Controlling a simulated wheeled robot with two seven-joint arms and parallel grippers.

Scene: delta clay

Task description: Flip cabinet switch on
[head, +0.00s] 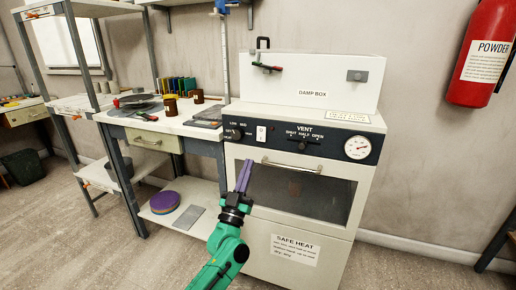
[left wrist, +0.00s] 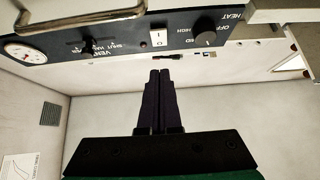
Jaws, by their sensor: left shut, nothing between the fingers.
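The cabinet (head: 318,238) is a white and grey unit with a dark control panel across its upper front. The switch (head: 261,134) is a small white rocker on the left part of that panel. It also shows in the left wrist view (left wrist: 158,38), where the panel appears upside down. Whether the rocker is on or off is too small to tell. My left gripper (head: 246,164) has purple fingers closed together and empty. Its tips are apart from the switch, a little below it in the head view. In the left wrist view the fingertips (left wrist: 160,72) line up with the switch.
A heat knob (head: 236,133) sits left of the switch, and the vent slider (head: 302,145) and a gauge (head: 358,147) sit right. The oven door handle (head: 292,165) juts out below. A workbench (head: 173,124) with jars stands left. A red extinguisher (head: 483,55) hangs right.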

